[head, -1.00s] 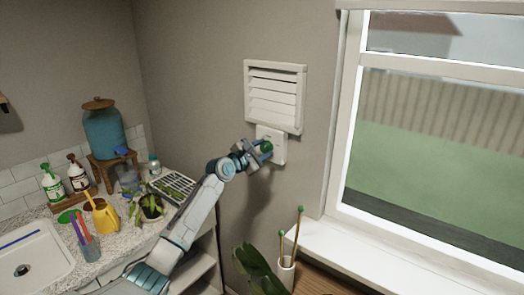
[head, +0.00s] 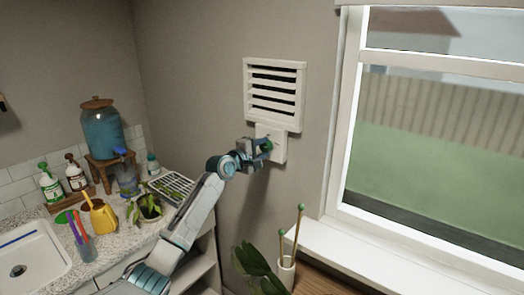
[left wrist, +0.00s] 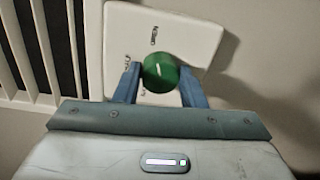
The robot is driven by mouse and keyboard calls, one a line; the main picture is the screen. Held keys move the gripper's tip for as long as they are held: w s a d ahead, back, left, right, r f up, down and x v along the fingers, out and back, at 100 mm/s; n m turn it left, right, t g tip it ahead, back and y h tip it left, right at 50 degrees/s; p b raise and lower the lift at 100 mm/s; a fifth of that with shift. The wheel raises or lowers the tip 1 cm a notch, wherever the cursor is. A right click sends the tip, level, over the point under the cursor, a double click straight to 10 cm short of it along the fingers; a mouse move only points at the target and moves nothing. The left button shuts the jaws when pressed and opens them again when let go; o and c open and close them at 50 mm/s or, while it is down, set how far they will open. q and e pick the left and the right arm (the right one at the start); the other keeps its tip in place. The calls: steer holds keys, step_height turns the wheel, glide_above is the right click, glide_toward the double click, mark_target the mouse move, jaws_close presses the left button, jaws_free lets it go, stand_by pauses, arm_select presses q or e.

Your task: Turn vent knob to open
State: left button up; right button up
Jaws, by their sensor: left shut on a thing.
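A white slatted vent (head: 274,93) is on the wall beside the window, its slats apart with dark gaps between them. Below it is a white knob plate (head: 281,145) with a green round knob (left wrist: 160,73). In the left wrist view the knob has a pale pointer line and sits between the blue fingers. My left gripper (head: 264,147) is shut on the knob, and the plate (left wrist: 185,28) with small dark marks lies behind. The vent's edge (left wrist: 84,50) also shows there. My right gripper is not in view.
A pot with stakes (head: 286,270) stands below the plate. The window (head: 430,150) is at right.

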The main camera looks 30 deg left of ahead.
arm_select(q)
steer(key=shift+f, duration=0.1)
stand_by(0.4)
steer(key=o, duration=1)
steer(key=shift+s, duration=0.1)
steer(key=shift+s, duration=0.25)
steer(key=shift+s+a+r+b, duration=0.15)
steer(key=shift+s+b, duration=0.45)
steer(key=shift+s, duration=1.1)
steer(key=shift+s+a+b, duration=0.2)
steer(key=shift+s+b, duration=0.4)
steer(key=shift+s, duration=1.05)
steer(key=shift+s+a+r+b, duration=0.15)
steer(key=shift+s+b, duration=0.45)
steer(key=shift+s, duration=1.1)
